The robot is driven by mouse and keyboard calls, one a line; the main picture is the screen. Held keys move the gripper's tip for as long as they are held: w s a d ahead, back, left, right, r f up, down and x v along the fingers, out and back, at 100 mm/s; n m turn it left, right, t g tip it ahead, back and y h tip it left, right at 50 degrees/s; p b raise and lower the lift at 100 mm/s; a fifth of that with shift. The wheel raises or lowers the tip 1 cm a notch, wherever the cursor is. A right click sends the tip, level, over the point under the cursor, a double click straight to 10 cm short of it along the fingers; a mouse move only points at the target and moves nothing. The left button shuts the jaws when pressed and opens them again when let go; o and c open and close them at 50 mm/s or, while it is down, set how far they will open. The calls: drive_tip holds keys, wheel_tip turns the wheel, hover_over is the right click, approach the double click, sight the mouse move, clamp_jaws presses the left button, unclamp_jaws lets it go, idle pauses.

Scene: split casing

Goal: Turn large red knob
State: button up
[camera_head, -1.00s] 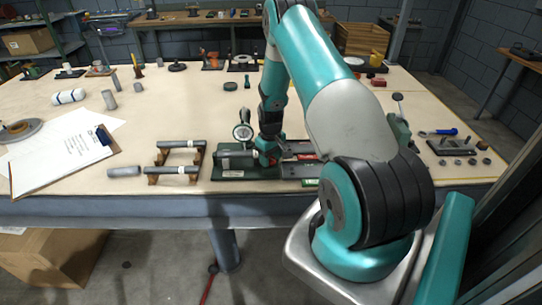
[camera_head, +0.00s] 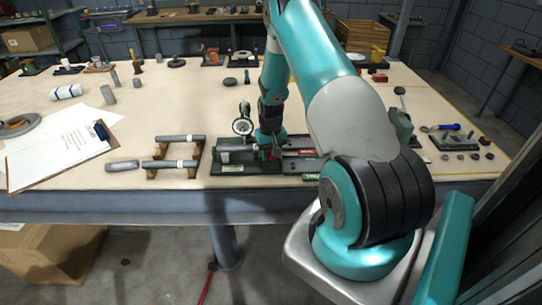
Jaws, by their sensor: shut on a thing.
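A bench fixture with a dark green base (camera_head: 232,182) stands near the front edge of the table, with a grey cylinder (camera_head: 238,157) lying along it and a round dial gauge (camera_head: 242,126) upright behind. My gripper (camera_head: 271,152) points down at the middle of the fixture and is shut on a small red part, which I take to be the large red knob (camera_head: 275,153). Most of the knob is hidden by the jaws, so its turned angle cannot be seen. The right end of the fixture is partly hidden by my arm.
Grey rods on wooden stands (camera_head: 176,164) lie left of the fixture. A clipboard with papers (camera_head: 72,150) lies farther left. A lever device (camera_head: 401,118) and small parts stand at the right. The table behind the fixture is mostly clear.

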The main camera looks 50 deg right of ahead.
sight(270, 152)
drive_tip(key=shift+m, duration=0.3)
drive_tip(key=o, duration=0.7)
drive_tip(key=shift+c, duration=0.2)
drive_tip(key=shift+r, duration=0.1)
wheel_tip(270, 152, up, 17)
drive_tip(key=b, duration=0.3)
drive_tip(key=shift+r, duration=0.15)
drive_tip(key=shift+w, duration=0.1)
